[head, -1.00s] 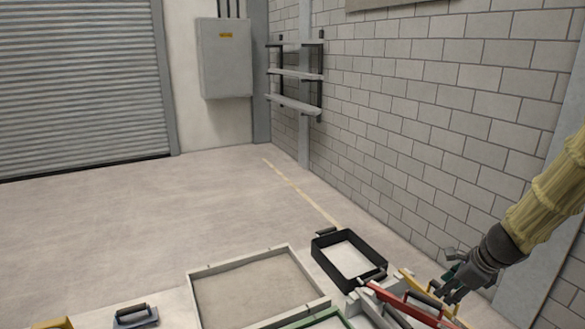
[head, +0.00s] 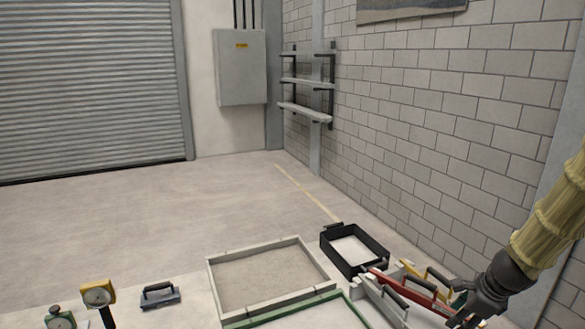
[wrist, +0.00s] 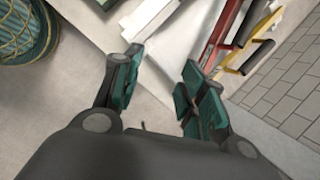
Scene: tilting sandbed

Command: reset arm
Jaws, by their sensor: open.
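My gripper (wrist: 160,85) is open and empty in the wrist view, its two green-padded fingers apart over the pale floor. In the head view my gripper (head: 476,318) hangs at the lower right on my yellow-sleeved arm, partly cut off by the bottom edge. It is close to the handled tools at the right end of the work surface. The red tool (head: 410,290) and the yellow tool (head: 412,268) lie there; in the wrist view the red tool (wrist: 221,34) and the yellow tool (wrist: 246,53) are beyond the fingertips.
A sand-filled tray (head: 212,285) stands at the centre bottom, with a black-rimmed box (head: 328,250) to its right. A grey hand tool (head: 160,296) and a yellow dial gauge (head: 98,296) are to the left. A brick wall (head: 450,130) bounds the right; the floor behind is clear.

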